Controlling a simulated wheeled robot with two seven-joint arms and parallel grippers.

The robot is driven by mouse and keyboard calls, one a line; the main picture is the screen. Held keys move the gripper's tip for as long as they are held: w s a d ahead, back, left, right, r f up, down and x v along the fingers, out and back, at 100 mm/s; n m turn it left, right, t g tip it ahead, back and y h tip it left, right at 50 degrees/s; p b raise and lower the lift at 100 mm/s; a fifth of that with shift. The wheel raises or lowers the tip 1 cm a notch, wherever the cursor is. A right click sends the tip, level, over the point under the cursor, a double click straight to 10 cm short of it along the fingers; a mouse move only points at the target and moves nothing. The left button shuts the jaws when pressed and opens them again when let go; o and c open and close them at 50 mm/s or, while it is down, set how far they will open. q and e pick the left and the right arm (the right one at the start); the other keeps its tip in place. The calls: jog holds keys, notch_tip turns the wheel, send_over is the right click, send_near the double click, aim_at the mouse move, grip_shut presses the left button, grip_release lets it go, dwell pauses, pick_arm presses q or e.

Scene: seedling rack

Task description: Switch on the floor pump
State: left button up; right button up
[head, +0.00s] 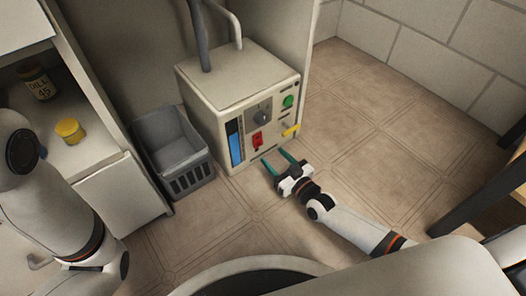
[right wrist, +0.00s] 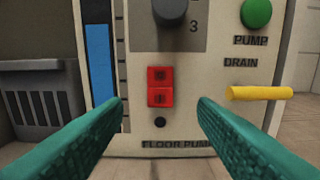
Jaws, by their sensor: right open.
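The floor pump (head: 215,85) is a beige box on the floor, with hoses rising from its top. Its front bears a red rocker switch (head: 257,139), a dark knob (head: 262,116), a green button (head: 288,101), a yellow drain lever (head: 291,130) and a blue level strip (head: 235,143). In the right wrist view the red switch (right wrist: 160,87) lies between my fingers, above the label "FLOOR PUMP"; the green button (right wrist: 256,13) is labelled "PUMP". My right gripper (head: 279,162) is open and empty, just in front of the panel's lower part. My left gripper is out of view.
A grey slotted bin (head: 190,181) stands left of the pump. Shelves at the left hold a dark "DILL 45" jar (head: 38,83) and a yellow-lidded jar (head: 70,131). Tiled floor (head: 370,130) is clear to the right, with a dark-framed stand (head: 485,185) at the right edge.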

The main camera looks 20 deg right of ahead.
aim_at(259, 142)
jog(key=b+x, duration=0.3)
jog(key=x, duration=0.2)
jog(key=shift+w+a+f, duration=0.15)
jog(key=shift+w, duration=0.2)
jog(key=shift+w+a, duration=0.1)
jog(key=shift+w, duration=0.3)
jog(key=c, duration=1)
jog(key=shift+f+t, duration=0.1)
jog(key=shift+t, duration=0.5)
jog(key=shift+f+t+y, duration=0.15)
jog(key=shift+t+y, duration=0.35)
jog(key=shift+t, duration=0.3)
jog(key=o, duration=1)
